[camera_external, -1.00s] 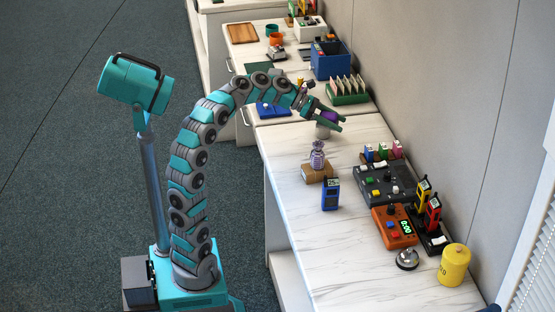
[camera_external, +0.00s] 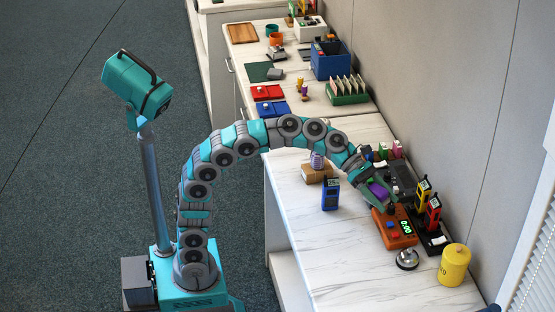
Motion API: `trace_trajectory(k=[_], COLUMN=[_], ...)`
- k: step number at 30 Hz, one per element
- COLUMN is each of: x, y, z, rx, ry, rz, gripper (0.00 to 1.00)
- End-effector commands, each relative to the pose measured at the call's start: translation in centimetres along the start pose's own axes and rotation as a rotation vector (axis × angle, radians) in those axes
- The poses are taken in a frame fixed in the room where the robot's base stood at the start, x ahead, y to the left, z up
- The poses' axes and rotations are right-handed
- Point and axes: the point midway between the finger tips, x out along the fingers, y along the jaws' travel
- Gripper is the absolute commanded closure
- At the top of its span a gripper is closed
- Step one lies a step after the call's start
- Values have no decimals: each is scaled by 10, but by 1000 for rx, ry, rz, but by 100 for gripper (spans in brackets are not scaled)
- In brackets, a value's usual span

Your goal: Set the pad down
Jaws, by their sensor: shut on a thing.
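A small purple thing (camera_external: 379,190), which I take to be the pad, is held between the teal fingers of my gripper (camera_external: 378,194). My gripper is shut on it. It is over the right part of the near counter, in front of the dark grey button console (camera_external: 401,177) and by the upper left corner of the orange device (camera_external: 392,236) with a lit display. I cannot tell how high above the counter the purple thing is. My fingers hide part of it, and my arm hides part of the console.
A blue handheld device (camera_external: 330,194) and a wooden block (camera_external: 315,174) with a purple-grey object stand left of my gripper. A silver bell (camera_external: 407,259) and yellow canister (camera_external: 455,265) are nearer. Yellow and red handsets stand at right. The counter's front left (camera_external: 325,255) is clear.

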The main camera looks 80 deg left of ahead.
Motion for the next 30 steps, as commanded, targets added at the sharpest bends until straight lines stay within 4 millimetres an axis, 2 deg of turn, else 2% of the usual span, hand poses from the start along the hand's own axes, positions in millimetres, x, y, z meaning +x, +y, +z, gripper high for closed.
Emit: trace_trajectory(k=[1, 6, 15, 30], x=[14, 44, 74, 99], y=[-18, -62, -120, -116], z=[6, 20, 34, -27], rx=[12, 38, 68, 64], ry=[-2, -8, -13, -13], rz=[-28, -86, -159, -154], gripper=[93, 93, 93, 93])
